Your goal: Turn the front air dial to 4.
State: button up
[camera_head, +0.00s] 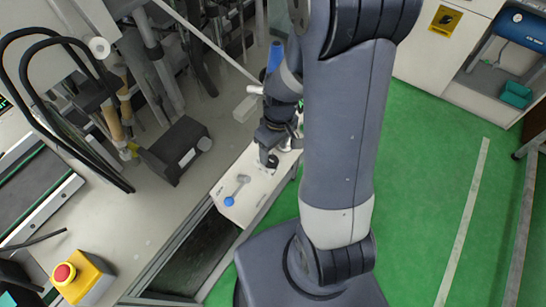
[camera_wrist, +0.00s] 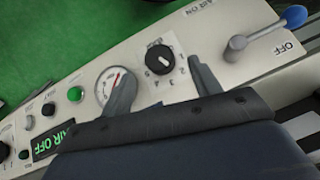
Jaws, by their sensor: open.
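The black air dial (camera_wrist: 160,57) sits on a white numbered plate on the pale control panel (camera_head: 228,186). It has a white pointer mark, but I cannot tell which number it points to. In the wrist view my gripper (camera_wrist: 161,72) is open, with one finger on each side of the dial's lower part, apart from the knob. In the head view my gripper (camera_head: 268,160) is above the panel, and the dial is hidden beneath it.
A lever with a blue knob (camera_wrist: 293,16) is beside the dial, near an OFF label. A round gauge (camera_wrist: 110,84) is on the other side, close to one finger. A green button (camera_wrist: 75,94) and a display reading AIR OFF (camera_wrist: 53,141) are farther left.

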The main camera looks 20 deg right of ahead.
aim_at(273, 160)
jog(key=shift+s+a+f, duration=0.1)
jog(key=shift+f, duration=1.1)
jog(key=shift+s+a+f, duration=0.1)
jog(key=shift+f, duration=1.05)
jog(key=shift+w, duration=0.1)
jog(key=c, duration=1)
